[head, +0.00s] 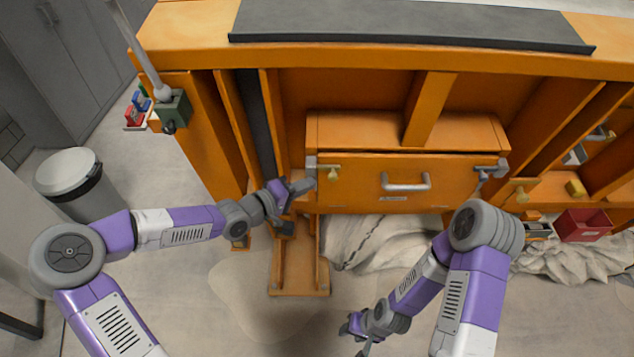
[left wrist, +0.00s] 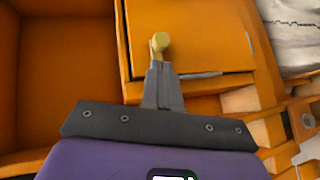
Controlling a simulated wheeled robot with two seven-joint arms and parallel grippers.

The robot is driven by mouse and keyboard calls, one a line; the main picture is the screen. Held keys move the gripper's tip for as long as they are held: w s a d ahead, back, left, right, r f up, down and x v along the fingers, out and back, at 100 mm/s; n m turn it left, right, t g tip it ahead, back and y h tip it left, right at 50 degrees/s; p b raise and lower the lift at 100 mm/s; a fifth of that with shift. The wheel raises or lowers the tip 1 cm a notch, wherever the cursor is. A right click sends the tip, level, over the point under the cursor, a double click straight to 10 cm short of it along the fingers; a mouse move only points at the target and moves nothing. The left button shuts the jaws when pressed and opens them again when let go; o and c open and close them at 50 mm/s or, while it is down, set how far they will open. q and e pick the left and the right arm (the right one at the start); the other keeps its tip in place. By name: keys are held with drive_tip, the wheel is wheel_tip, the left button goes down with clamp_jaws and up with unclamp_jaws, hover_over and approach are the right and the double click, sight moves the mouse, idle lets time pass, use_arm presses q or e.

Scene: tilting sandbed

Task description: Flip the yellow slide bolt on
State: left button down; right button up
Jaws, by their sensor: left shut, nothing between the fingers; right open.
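The yellow slide bolt (head: 332,173) is on the upper left of the orange drawer front, beside a grey metal bracket. Its rounded yellow knob (left wrist: 159,42) also shows in the left wrist view, just beyond my fingertips. My left gripper (head: 302,186) is shut and empty, just left of and slightly below the bolt. In the left wrist view the closed fingers (left wrist: 162,78) overlap the base of the knob; I cannot tell whether they touch it. My right gripper (head: 357,342) is low at the bottom edge, far from the bolt, and open.
The orange drawer (head: 455,180) has a grey handle (head: 405,182) and a latch at its right corner. A red bin (head: 583,225) and crumpled cloth (head: 575,262) lie at right. Open floor is below.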

sight(331, 180)
use_arm(q)
drive_tip(key=x, duration=0.4)
idle(0.3)
drive_tip(key=d+b, duration=0.3)
drive_tip(key=d, duration=0.1)
drive_tip(key=shift+f, duration=0.1)
drive_tip(key=shift+a, duration=0.1)
